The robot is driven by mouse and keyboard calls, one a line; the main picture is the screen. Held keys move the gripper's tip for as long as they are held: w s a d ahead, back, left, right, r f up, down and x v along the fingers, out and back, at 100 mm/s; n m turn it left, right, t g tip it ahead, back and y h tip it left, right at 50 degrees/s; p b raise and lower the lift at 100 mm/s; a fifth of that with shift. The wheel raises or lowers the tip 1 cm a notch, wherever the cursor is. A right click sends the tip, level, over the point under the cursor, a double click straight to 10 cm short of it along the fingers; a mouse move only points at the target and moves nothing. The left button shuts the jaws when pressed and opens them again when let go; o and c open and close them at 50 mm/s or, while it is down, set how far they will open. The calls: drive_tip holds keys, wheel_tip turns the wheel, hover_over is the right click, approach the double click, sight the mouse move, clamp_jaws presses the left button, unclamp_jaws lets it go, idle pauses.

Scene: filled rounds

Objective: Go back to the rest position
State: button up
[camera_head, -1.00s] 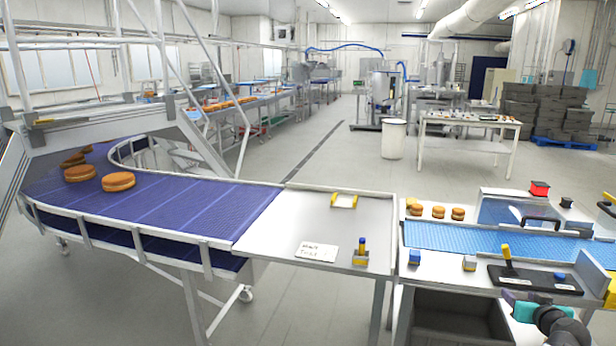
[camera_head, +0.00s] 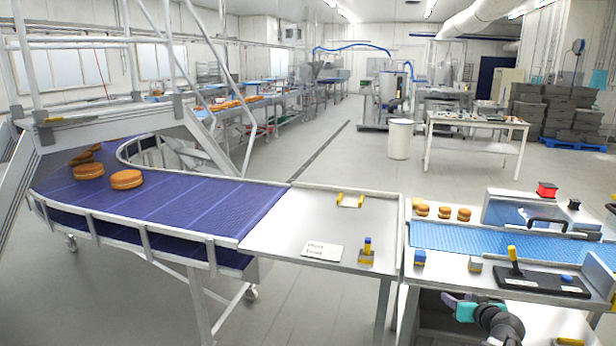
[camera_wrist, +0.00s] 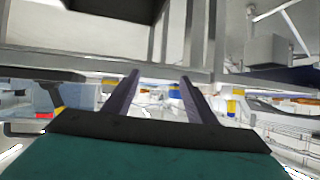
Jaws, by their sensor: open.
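My gripper (camera_head: 450,302) shows at the lower right of the head view, in front of and below the front edge of the blue belt table. It has a teal body and dark fingers. In the wrist view my gripper (camera_wrist: 158,82) has its two dark fingers apart with nothing between them. Behind the fingers are a grey table edge and metal legs, seen at an odd angle.
A blue belt (camera_head: 470,238) and a black lever panel (camera_head: 540,281) lie above my arm at right. Filled rounds (camera_head: 127,179) sit on the purple curved conveyor (camera_head: 190,203). A steel table (camera_head: 300,226) joins the two. Open floor lies behind, around a white bin (camera_head: 400,139).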

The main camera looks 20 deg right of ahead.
drive_tip(key=w+a+f+n+y, duration=0.1)
drive_tip(key=w+a+f+y, duration=0.15)
drive_tip(key=a+f, duration=0.35)
drive_tip(key=w+a+f+n+g+y, duration=0.1)
drive_tip(key=w+a+f, duration=0.25)
drive_tip(key=a, duration=0.45)
drive_tip(key=w+a+f+n+y, duration=0.2)
drive_tip(key=w+a+f, duration=0.2)
drive_tip(key=a, duration=0.3)
drive_tip(key=s+a+f+n+g+y, duration=0.1)
drive_tip(key=s+a+f+g, duration=0.1)
drive_tip(key=a+f, duration=0.7)
drive_tip(key=s+a+f+n+g+y, duration=0.1)
drive_tip(key=a+f+n+g+y, duration=0.3)
drive_tip(key=a, duration=0.8)
drive_tip(key=s+a+f+g+h, duration=0.2)
drive_tip(key=s+a+f+g, duration=0.3)
drive_tip(key=s+a+f, duration=1.1)
drive_tip(key=s+d+m+g+h, duration=0.2)
drive_tip(key=s, duration=0.5)
drive_tip(key=s+d+m+g+h, duration=0.1)
drive_tip(key=s+d+m+g, duration=0.1)
drive_tip(key=s, duration=0.6)
drive_tip(key=shift+s+d+g+h, duration=0.15)
drive_tip(key=shift+d+g+h, duration=0.2)
drive_tip(key=shift+d+g, duration=0.3)
